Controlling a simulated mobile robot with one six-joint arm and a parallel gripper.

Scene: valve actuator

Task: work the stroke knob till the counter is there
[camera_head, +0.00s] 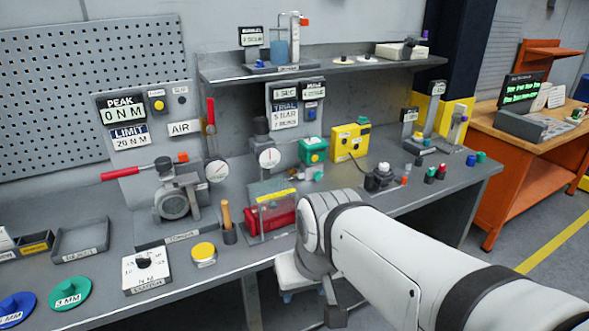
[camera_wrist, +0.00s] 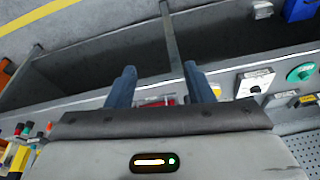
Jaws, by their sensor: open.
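A white box with a black knob (camera_head: 145,263) stands at the bench's front left and carries a small label that I cannot read surely. It also shows right of my fingers in the wrist view (camera_wrist: 254,82). I cannot tell for sure that this is the stroke knob. A display panel with several lines of text (camera_head: 286,115) hangs on the back wall; whether it holds the counter is unclear. My gripper (camera_wrist: 160,80) is open, its two blue-grey fingers apart with nothing held between them. In the head view my arm hides its fingertips.
A clear-covered red unit (camera_head: 270,218) stands just left of my wrist. A motor with a red-handled lever (camera_head: 176,200), a yellow button (camera_head: 203,252) and a wooden-handled tool (camera_head: 227,218) are further left. Coloured caps (camera_head: 435,173) lie at right. An orange workbench (camera_head: 530,180) is beyond.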

